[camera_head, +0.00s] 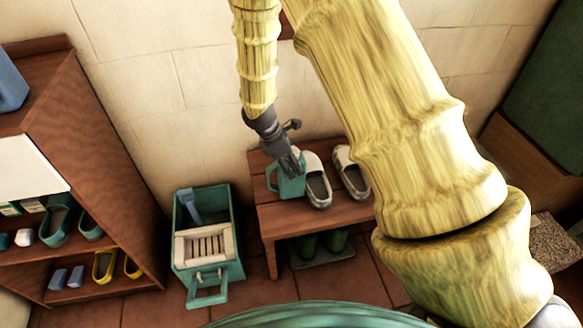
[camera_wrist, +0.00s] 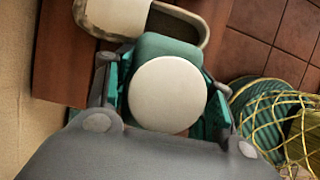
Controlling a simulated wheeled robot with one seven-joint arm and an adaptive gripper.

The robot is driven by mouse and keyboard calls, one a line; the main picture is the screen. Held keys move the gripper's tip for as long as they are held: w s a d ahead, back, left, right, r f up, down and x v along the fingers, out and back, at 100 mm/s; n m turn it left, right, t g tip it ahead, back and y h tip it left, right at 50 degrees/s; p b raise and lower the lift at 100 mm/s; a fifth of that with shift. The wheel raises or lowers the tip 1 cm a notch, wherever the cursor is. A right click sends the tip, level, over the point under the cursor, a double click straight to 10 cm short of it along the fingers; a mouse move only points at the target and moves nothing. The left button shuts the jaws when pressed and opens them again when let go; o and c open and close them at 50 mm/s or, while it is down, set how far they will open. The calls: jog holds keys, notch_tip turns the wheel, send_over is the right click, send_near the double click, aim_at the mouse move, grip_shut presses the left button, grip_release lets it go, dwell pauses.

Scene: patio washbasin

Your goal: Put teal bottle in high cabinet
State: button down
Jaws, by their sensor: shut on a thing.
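The teal bottle (camera_head: 291,186) is at the left end of a low wooden bench (camera_head: 275,216), beside a pair of pale shoes. It has a side handle. In the wrist view its round white cap (camera_wrist: 168,94) faces the camera, with teal around it. My gripper (camera_head: 293,164) reaches down from above and is shut on the bottle; its fingers (camera_wrist: 165,92) lie on both sides of it in the wrist view. Whether the bottle's base touches the bench is hard to tell. I cannot tell which piece of furniture is the high cabinet.
A tall brown shelf unit (camera_head: 98,140) with shoes stands at the left, a blue container (camera_head: 10,84) on top. A teal crate (camera_head: 206,240) stands on the floor between it and the bench. Pale shoes (camera_head: 318,180) sit close to the bottle. Dark green boots (camera_head: 308,246) are under the bench.

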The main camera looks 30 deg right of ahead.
jog(key=shift+f, duration=1)
jog(key=c, duration=1)
grip_release()
jog(key=shift+f, duration=0.1)
jog(key=o, duration=0.4)
jog(key=shift+o, duration=0.2)
